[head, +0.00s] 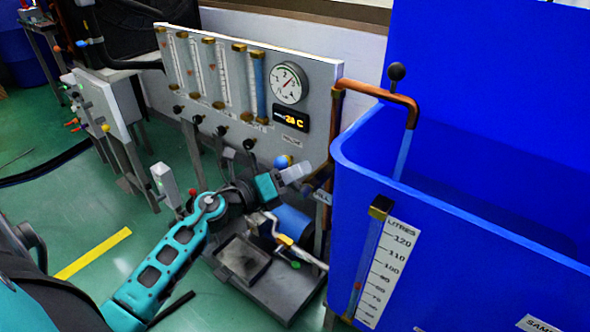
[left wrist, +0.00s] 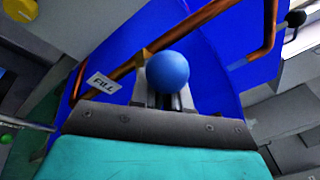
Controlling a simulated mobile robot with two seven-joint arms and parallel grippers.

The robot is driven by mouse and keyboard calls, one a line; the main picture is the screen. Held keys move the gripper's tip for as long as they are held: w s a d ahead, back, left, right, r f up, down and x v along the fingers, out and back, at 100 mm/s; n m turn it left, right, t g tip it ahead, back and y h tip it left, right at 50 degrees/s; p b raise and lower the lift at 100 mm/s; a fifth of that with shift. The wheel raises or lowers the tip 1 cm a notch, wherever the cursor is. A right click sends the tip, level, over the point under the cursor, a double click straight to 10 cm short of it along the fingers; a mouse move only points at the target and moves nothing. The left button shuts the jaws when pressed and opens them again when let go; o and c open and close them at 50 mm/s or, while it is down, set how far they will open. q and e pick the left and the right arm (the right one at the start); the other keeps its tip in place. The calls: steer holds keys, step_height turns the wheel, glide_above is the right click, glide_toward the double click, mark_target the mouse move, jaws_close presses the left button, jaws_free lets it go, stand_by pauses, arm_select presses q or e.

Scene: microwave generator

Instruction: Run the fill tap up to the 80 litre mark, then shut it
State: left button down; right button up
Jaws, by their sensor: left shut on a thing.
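The fill tap's blue ball knob (head: 283,161) shows just above my left gripper (head: 296,172), beside the copper pipe. In the left wrist view the blue ball knob (left wrist: 167,71) sits at the fingers of my left gripper (left wrist: 165,99), which is shut on the tap handle. A white FILL label (left wrist: 102,85) hangs beside it. A pale blue stream of water (head: 403,155) falls from the copper spout (head: 385,94) into the blue tank (head: 450,240). The tank's litre scale (head: 388,270) shows 120 at the top and lower marks beneath; the level in its tube is too small to read surely. My right gripper is out of view.
A grey panel (head: 325,80) with flow tubes, a dial (head: 290,83) and an orange display (head: 291,121) stands behind my left arm. A low grey stand with pipes (head: 285,290) lies below the gripper. Green floor is open at the left.

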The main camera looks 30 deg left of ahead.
arm_select(q)
steer(key=shift+w+a+r, duration=0.1)
steer(key=shift+a+r, duration=0.15)
steer(key=shift+a, duration=0.1)
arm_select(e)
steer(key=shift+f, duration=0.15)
arm_select(q)
steer(key=f+n+t, duration=0.1)
steer(key=n, duration=0.2)
steer(key=a+f+n+t+b, duration=0.1)
steer(key=n, duration=0.2)
steer(key=f+n+y+b, duration=0.1)
steer(key=n, duration=0.2)
steer(key=shift+a+n+t, duration=0.25)
steer(key=shift+n+t, duration=0.05)
steer(key=shift+t, duration=0.1)
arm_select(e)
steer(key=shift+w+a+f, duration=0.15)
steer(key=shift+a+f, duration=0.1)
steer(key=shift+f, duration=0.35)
arm_select(q)
steer(key=c, duration=1.3)
jaws_free()
steer(key=shift+o, duration=0.6)
steer(key=shift+f, duration=0.2)
